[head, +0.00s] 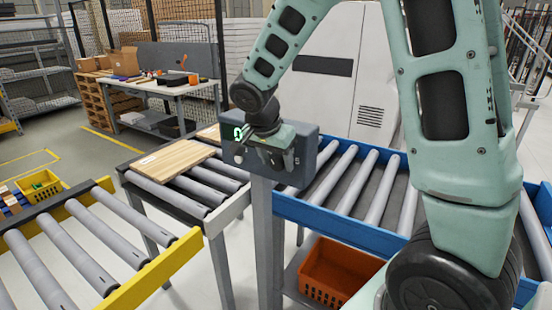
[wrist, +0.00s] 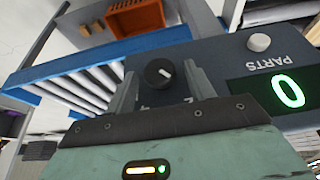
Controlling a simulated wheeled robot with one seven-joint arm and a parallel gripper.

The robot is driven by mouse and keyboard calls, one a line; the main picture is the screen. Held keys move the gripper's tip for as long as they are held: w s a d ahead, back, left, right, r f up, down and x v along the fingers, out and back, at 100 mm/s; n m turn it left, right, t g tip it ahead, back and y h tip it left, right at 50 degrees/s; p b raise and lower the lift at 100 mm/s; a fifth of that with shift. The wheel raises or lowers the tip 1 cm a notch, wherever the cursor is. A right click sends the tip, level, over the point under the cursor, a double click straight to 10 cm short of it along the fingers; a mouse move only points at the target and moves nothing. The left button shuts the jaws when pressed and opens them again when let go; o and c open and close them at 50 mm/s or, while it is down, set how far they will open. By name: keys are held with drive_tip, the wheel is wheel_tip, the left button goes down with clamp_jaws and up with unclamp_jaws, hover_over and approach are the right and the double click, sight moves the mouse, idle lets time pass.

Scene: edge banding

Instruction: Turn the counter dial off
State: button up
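The counter is a dark grey box (head: 306,138) on a post, with a lit green "0" display (head: 239,133). In the wrist view the counter face (wrist: 215,62) is upside down, with "PARTS" beside the green "0" (wrist: 287,90). The black round dial (wrist: 158,73) has a short white pointer mark. Markings by the dial are partly hidden by my gripper, so I cannot tell its setting. My gripper (wrist: 160,76) is open, with one finger on each side of the dial and gaps visible. In the head view my gripper (head: 277,157) covers the dial.
A white button (wrist: 259,42) is on the counter face near the display. A blue-framed roller conveyor (head: 370,190) stands right of the counter, with an orange crate (head: 338,272) below. A wooden board (head: 172,159) lies on rollers at left. A yellow-edged conveyor (head: 150,272) is front left.

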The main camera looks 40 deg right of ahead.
drive_tip(key=c, duration=0.8)
drive_tip(key=shift+w, duration=0.1)
drive_tip(key=g+p, duration=0.1)
drive_tip(key=g, duration=0.1)
drive_tip(key=n+g+h+p, duration=0.1)
drive_tip(key=g, duration=0.1)
drive_tip(key=shift+w+a+h, duration=0.2)
drive_tip(key=shift+w+h, duration=0.1)
drive_tip(key=shift+w, duration=0.05)
drive_tip(key=shift+w+f+n+g+h+p, duration=0.15)
drive_tip(key=shift+g+h+p, duration=0.25)
drive_tip(key=shift+g, duration=0.3)
drive_tip(key=shift+w+n+g+h+p, duration=0.15)
drive_tip(key=shift+g+h+p, duration=0.15)
drive_tip(key=shift+g+p, duration=0.3)
drive_tip(key=shift+s+g, duration=0.1)
drive_tip(key=shift+g, duration=0.2)
drive_tip(key=o, duration=1)
